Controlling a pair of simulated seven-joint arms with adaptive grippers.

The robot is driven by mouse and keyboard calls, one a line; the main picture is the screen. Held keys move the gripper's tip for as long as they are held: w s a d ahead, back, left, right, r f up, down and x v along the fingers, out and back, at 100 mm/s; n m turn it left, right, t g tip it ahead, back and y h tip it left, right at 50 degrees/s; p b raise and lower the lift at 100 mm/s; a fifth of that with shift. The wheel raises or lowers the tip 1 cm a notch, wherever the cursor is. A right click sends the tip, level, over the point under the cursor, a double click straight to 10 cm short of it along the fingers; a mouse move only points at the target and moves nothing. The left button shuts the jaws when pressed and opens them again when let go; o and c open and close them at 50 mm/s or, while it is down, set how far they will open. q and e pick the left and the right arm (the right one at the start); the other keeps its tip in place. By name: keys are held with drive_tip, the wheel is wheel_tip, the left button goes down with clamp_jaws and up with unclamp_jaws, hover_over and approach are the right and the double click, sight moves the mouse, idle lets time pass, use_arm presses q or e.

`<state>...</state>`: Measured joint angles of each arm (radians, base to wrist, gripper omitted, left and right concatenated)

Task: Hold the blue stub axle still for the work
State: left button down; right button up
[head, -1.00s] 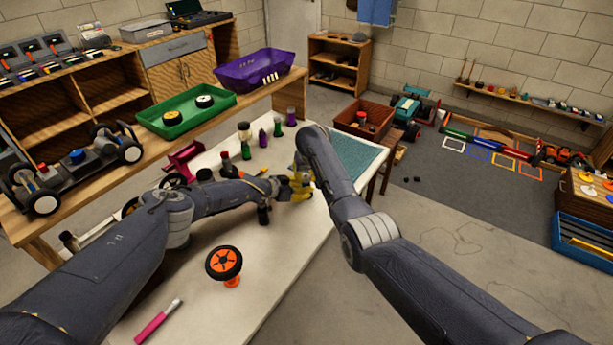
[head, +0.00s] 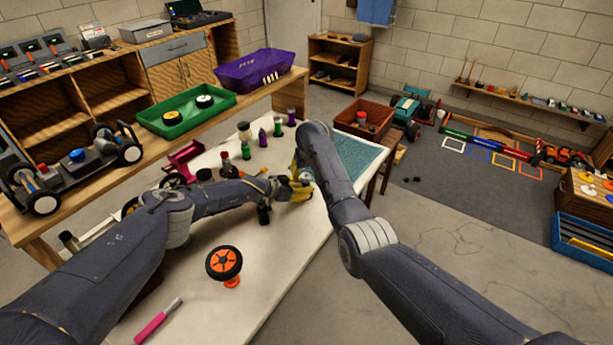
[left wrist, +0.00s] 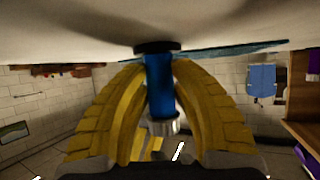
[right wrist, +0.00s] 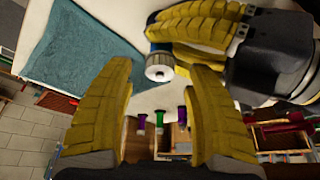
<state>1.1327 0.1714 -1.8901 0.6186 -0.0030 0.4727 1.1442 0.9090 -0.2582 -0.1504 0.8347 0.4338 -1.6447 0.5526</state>
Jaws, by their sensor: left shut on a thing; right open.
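The blue stub axle (left wrist: 159,85) is upright in the picture between the yellow fingers of my left gripper (left wrist: 160,100) in the left wrist view. It has a dark flange at one end and a silver tip at the other. In the right wrist view its round silver end (right wrist: 159,68) faces the camera, beside the left fingers. My right gripper (right wrist: 162,100) is open and empty, with the axle end just beyond its fingertips. In the head view my left gripper (head: 297,188) is above the white table, and my right forearm hides most of the right gripper.
Several green and purple bottles (head: 263,138) stand at the table's far side, near a teal mat (head: 357,158). An orange-hubbed wheel (head: 224,263) and a pink-handled tool (head: 158,320) lie in the near part. The table's right front area is clear.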

drive_tip(key=shift+v, duration=2.8)
use_arm(q)
drive_tip(key=c, duration=1.1)
unclamp_jaws()
drive_tip(key=shift+v, duration=6)
